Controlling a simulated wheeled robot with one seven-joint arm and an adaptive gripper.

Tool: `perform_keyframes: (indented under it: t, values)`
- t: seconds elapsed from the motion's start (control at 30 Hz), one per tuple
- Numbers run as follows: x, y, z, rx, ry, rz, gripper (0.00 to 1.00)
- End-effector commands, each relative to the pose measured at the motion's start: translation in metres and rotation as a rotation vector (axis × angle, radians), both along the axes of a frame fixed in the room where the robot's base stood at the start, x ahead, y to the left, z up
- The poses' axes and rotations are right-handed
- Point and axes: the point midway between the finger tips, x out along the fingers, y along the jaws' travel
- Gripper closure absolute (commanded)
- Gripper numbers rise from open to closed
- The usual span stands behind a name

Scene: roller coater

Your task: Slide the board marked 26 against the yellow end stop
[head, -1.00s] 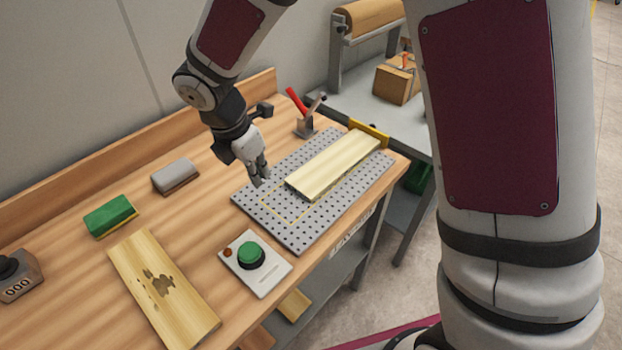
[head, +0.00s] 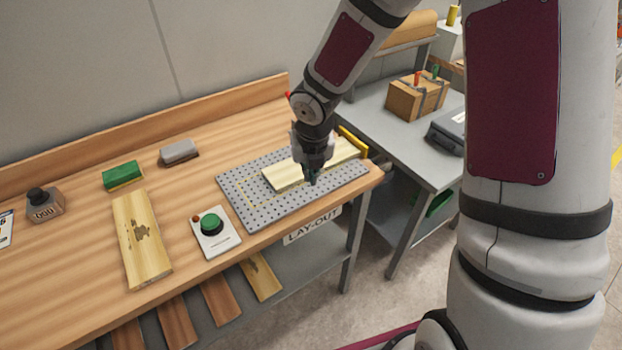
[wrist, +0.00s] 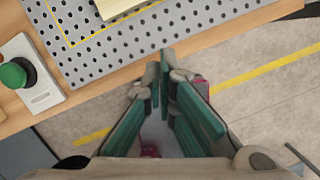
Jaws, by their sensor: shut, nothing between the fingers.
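A pale wooden board (head: 283,177) lies on the grey perforated plate (head: 243,208). No number is readable on it. The yellow end stop (head: 353,142) stands at the plate's far right end, close to the board's far end; I cannot tell whether they touch. My gripper (head: 313,181) is shut and empty, and in the head view its arm hides part of the board's middle. In the wrist view the gripper (wrist: 165,55) points down near the table's front edge, and a corner of the board (wrist: 115,8) shows at the top.
A control box with a green button (head: 211,223) stands left of the plate. A stained board (head: 140,248), a green block (head: 122,175), a grey block (head: 179,152) and a dark-knobbed object (head: 46,205) lie further left.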

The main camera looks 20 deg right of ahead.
Motion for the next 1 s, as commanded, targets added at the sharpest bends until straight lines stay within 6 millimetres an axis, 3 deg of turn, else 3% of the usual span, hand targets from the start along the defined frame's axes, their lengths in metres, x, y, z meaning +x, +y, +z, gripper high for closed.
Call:
perform_keyframes:
  t: [0.6,1.0]
  values:
    - [0.022,-0.001,-0.092,-0.002,0.003,0.000,1.00]
    - [0.061,-0.006,-0.092,0.000,0.000,-0.002,1.00]
